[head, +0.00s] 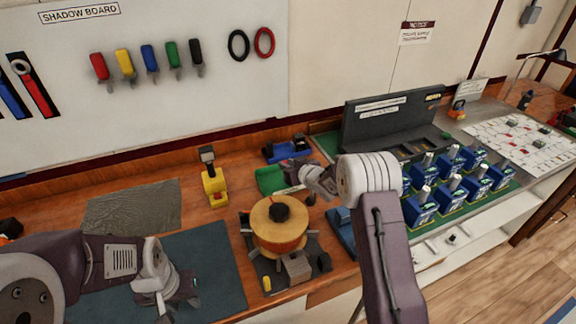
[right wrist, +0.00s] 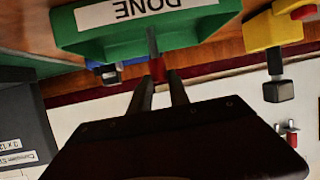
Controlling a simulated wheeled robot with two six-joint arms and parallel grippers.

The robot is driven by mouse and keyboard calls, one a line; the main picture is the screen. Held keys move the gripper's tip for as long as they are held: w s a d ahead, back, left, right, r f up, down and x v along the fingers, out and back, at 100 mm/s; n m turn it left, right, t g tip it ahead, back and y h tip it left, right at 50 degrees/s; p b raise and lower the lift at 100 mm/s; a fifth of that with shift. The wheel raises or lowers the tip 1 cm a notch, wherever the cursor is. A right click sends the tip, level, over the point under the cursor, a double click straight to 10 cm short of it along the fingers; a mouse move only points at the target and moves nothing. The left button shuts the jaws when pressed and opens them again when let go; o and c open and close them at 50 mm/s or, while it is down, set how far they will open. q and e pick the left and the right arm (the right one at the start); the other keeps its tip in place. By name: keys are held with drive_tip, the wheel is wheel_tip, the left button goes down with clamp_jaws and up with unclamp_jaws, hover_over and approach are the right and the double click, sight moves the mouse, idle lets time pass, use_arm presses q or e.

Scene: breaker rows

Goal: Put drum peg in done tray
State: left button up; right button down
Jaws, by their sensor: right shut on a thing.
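The drum peg (right wrist: 154,58), a thin grey pin with a dark red part, is between the fingertips of my right gripper (right wrist: 160,88) in the right wrist view. My right gripper is shut on it. The green done tray (right wrist: 130,38), with a white DONE label, lies just beyond; the grey pin overlaps its near wall in the picture. In the head view the tray (head: 268,180) is partly hidden by my right gripper, and I cannot make out the peg there. My left gripper (head: 177,303) is open and empty above the dark mat at the lower left.
An orange drum (head: 279,228) with a black hub stands on a dark base in front of the tray. A yellow stand (head: 214,185) is left of the tray, a blue fixture (head: 288,149) behind it. Several blue breakers (head: 420,208) stand at right. The mat (head: 205,262) has free room.

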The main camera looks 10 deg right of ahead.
use_arm(q)
drive_tip(key=shift+s+f, duration=0.1)
drive_tip(key=shift+f, duration=0.1)
use_arm(e)
drive_tip(key=shift+f, duration=0.1)
drive_tip(key=c, duration=1.2)
unclamp_jaws()
drive_tip(key=shift+c, duration=0.2)
use_arm(q)
drive_tip(key=shift+r, duration=0.1)
drive_tip(key=shift+r, duration=0.1)
use_arm(e)
drive_tip(key=shift+r, duration=0.2)
use_arm(q)
drive_tip(key=shift+f+b, duration=0.3)
use_arm(e)
drive_tip(key=v, duration=1.2)
drive_tip(key=shift+s, duration=0.1)
